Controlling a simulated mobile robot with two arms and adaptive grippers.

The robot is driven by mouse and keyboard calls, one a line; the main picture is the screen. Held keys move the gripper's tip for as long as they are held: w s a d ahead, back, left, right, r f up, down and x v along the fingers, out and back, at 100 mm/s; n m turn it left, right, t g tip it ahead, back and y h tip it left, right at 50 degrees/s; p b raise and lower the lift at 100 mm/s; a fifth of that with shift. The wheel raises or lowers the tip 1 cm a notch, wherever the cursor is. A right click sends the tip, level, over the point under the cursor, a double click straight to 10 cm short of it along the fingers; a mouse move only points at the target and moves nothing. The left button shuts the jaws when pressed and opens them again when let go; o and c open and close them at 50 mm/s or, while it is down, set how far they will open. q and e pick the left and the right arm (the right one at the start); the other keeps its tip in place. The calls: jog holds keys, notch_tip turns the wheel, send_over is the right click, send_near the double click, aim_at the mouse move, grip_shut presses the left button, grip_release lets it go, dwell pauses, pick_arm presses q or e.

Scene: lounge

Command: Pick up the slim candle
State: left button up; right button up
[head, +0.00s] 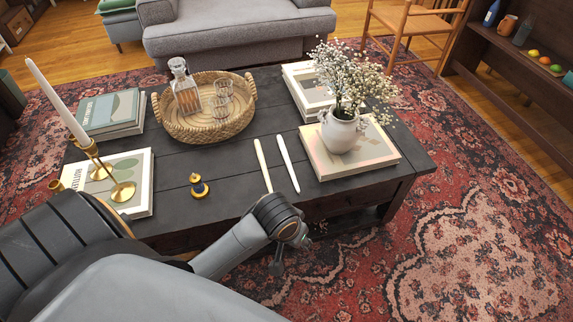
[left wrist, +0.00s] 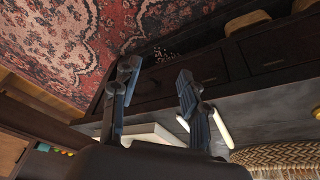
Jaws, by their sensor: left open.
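Two slim candles lie side by side on the dark coffee table (head: 225,165), near its front edge: a cream one (head: 263,165) and a white one (head: 288,163). Another tall white candle (head: 57,102) stands in a brass holder (head: 122,191) at the left. In the left wrist view, one slim candle (left wrist: 221,129) shows beyond the fingers, and part of another (left wrist: 183,124) shows beside a finger. My left gripper (head: 279,262) points down in front of the table edge, close to the candles' near ends. Its fingers (left wrist: 158,82) are apart and empty. My right gripper is not visible.
A book (head: 385,155) bearing a vase of white flowers (head: 340,131) lies right of the candles. A woven tray (head: 205,132) with a decanter is behind. A small black-and-gold object (head: 199,188) sits left. Drawers (left wrist: 285,52) line the table front.

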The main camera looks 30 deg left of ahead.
pick_arm(q)
jog(key=w+a+r+n+y, duration=0.2)
jog(key=w+a+r+n, duration=0.4)
jog(key=w, duration=0.4)
jog(key=w+a+r+n+y, duration=0.2)
jog(key=w+a+r+n, duration=0.15)
jog(key=w+a, duration=0.55)
jog(key=b, duration=0.3)
send_over(287, 157)
jog(key=s+d, duration=0.2)
jog(key=shift+g, duration=0.3)
jog(key=f, duration=0.6)
jog(key=shift+w+d+f, duration=0.1)
jog(key=shift+w+f, duration=0.1)
jog(key=shift+f, duration=0.05)
jog(key=shift+w+f, duration=0.1)
jog(key=shift+f, duration=0.3)
jog(key=shift+b+x, duration=0.6)
jog(key=shift+x, duration=0.35)
jog(key=b+x, duration=0.1)
jog(key=x, duration=0.2)
jog(key=shift+a, duration=0.2)
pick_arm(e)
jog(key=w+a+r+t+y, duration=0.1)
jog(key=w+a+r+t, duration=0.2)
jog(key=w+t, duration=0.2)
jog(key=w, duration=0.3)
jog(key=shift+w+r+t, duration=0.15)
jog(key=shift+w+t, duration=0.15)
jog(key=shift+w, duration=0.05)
